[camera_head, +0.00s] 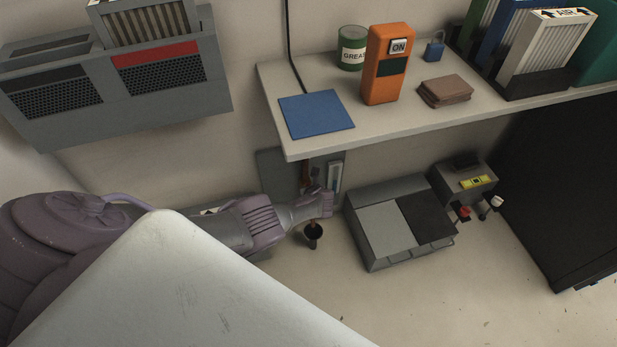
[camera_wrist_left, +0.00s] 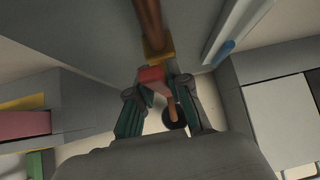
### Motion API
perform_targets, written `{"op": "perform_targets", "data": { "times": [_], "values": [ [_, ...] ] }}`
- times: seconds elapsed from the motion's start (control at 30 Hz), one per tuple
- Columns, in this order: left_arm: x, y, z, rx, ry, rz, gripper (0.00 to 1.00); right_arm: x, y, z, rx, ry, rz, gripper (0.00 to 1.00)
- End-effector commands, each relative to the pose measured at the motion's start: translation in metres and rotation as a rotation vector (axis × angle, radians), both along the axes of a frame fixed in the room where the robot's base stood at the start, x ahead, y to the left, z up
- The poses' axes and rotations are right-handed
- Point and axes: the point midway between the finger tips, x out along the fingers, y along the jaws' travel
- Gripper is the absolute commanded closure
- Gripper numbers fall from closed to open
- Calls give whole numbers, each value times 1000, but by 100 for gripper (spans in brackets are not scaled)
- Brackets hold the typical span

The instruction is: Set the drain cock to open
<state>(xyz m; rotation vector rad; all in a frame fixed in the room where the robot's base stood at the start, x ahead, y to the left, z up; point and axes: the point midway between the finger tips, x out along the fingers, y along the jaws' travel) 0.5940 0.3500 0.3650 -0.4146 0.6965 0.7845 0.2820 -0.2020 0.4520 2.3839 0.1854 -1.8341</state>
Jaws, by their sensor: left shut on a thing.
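The drain cock shows in the left wrist view as a brass body (camera_wrist_left: 157,47) on a copper pipe (camera_wrist_left: 149,18), with a red lever (camera_wrist_left: 153,76) below it. My left gripper (camera_wrist_left: 158,88) has one finger on each side of the red lever and is shut on it. In the head view my left gripper (camera_head: 326,203) reaches in from the left, under the shelf, at the cock. The cock is small and partly hidden there, so the lever's angle is hard to tell. My right gripper is in neither view.
A black drain cup (camera_head: 313,233) sits below the cock. A grey box (camera_head: 385,230) stands close to the right of my gripper. The shelf (camera_head: 330,140) overhangs the cock, carrying an orange device (camera_head: 386,85) and a blue mat (camera_head: 316,113). Floor in front is clear.

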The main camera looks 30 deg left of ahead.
Motion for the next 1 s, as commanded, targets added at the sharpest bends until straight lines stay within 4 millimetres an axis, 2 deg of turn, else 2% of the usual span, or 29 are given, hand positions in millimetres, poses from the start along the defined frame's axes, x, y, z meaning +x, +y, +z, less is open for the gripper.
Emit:
{"op": "perform_targets", "data": {
  "times": [0.23,0.27,0.4,1.0],
  "values": [
    [3,0,2,0,-5,-3,100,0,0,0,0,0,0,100],
    [3,0,2,0,-5,-3,81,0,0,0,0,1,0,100],
    [2,0,1,-1,-4,-2,58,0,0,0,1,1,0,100],
    [-5,-7,5,-2,-4,-1,56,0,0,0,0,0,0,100]
  ]
}}
